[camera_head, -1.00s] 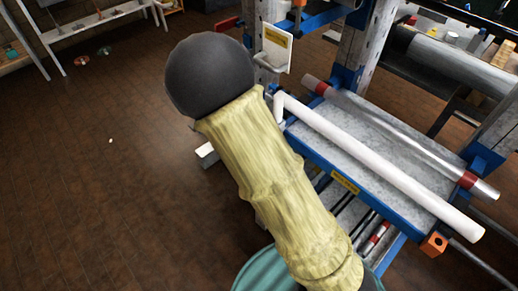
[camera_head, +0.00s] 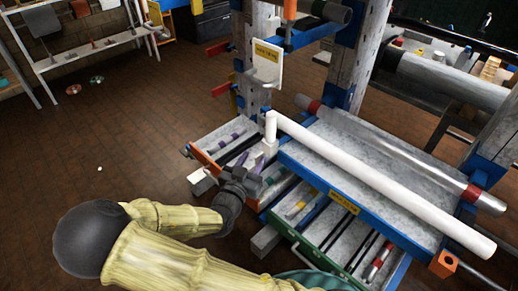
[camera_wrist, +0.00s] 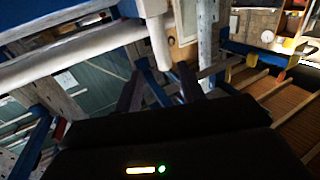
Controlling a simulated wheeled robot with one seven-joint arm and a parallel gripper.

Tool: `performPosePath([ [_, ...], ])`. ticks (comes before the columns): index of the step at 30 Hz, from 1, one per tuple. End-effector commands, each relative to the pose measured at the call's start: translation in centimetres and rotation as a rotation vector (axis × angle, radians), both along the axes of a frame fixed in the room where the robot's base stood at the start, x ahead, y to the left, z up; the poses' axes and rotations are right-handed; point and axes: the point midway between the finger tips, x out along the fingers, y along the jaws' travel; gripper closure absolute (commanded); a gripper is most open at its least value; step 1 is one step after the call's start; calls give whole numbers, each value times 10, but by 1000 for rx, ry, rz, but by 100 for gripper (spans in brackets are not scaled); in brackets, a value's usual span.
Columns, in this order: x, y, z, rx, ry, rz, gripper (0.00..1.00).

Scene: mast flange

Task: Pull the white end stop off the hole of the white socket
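A long white pipe (camera_head: 375,178) lies along the blue-edged rack shelf, and its near-left end bends downward (camera_head: 270,126). A small pale block-like piece (camera_head: 269,148) shows just below that bend; I cannot tell for certain which part is the end stop and which the socket. In the wrist view, a white upright cylinder (camera_wrist: 159,42) with a wider top hangs just beyond my fingers. My dark gripper (camera_head: 256,185) is low beside the rack, below the bend. Its two fingers (camera_wrist: 158,86) are spread apart, with nothing seen held between them. The socket hole is hidden.
Open drawers (camera_head: 325,230) with tubes lie below the shelf, close to my gripper. A pale block (camera_head: 202,181) is left of my gripper. The brown floor (camera_head: 110,140) is mostly clear.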

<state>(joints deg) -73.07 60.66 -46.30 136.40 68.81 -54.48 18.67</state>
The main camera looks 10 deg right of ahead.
Motion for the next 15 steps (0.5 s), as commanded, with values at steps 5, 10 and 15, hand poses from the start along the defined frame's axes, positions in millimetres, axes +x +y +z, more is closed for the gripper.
performPosePath([
  [5, 15, -10, 0, -1, 1, -2, 61],
  [10, 38, -24, 0, -1, 1, -4, 61],
  [15, 61, -38, 0, 0, 0, -3, 61],
])
